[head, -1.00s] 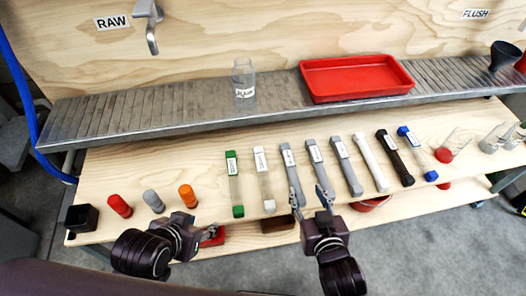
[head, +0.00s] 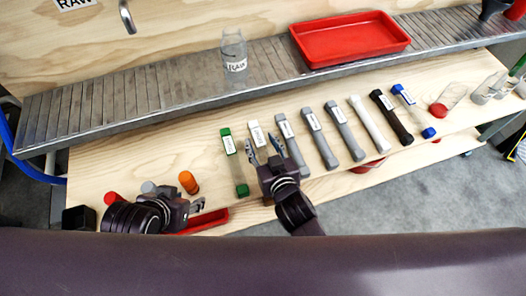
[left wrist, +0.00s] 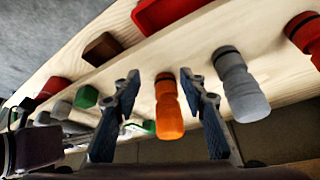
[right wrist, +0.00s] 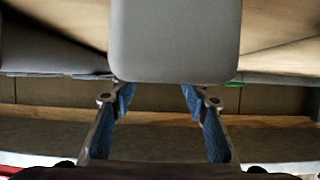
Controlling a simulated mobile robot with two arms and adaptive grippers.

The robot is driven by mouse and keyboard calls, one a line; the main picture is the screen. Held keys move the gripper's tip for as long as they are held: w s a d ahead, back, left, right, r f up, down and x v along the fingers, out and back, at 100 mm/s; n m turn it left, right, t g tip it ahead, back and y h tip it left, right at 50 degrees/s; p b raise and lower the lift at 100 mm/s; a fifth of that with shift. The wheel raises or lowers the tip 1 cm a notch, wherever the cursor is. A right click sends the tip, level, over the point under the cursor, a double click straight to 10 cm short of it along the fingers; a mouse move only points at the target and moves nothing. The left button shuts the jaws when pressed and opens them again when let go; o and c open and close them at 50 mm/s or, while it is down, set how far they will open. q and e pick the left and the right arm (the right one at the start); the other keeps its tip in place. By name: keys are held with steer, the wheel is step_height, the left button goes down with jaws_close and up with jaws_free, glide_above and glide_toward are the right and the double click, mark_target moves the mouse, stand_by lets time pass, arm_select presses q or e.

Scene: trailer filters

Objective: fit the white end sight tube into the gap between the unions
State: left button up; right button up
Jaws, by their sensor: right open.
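The white end sight tube (head: 256,134), with a white labelled cap, lies on the bench between the green-capped tube and a grey one. My right gripper (head: 265,152) is open over its near part and hides its lower end. In the right wrist view a large pale end (right wrist: 175,40) sits just beyond the open fingers (right wrist: 158,95); it looks like the tube's near end in shade, but I cannot be sure. My left gripper (head: 197,205) is open and empty near the front edge; its fingers (left wrist: 158,85) show apart in the left wrist view. I cannot make out the unions.
A green-capped tube (head: 233,160) lies close on the left, grey tubes (head: 292,143) close on the right. Orange (head: 188,182), grey and red plugs stand near my left gripper. A red tray (head: 350,38) and a RAW bottle (head: 234,58) are on the back shelf.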

arm_select(q)
steer(key=shift+w+d+r, duration=0.15)
steer(key=shift+w+r, duration=0.05)
steer(key=shift+w, duration=0.25)
arm_select(e)
steer(key=shift+w+a+f, duration=0.1)
steer(key=shift+w, duration=0.1)
jaws_close()
arm_select(q)
steer(key=shift+s, duration=0.15)
arm_select(e)
steer(key=shift+r, duration=0.2)
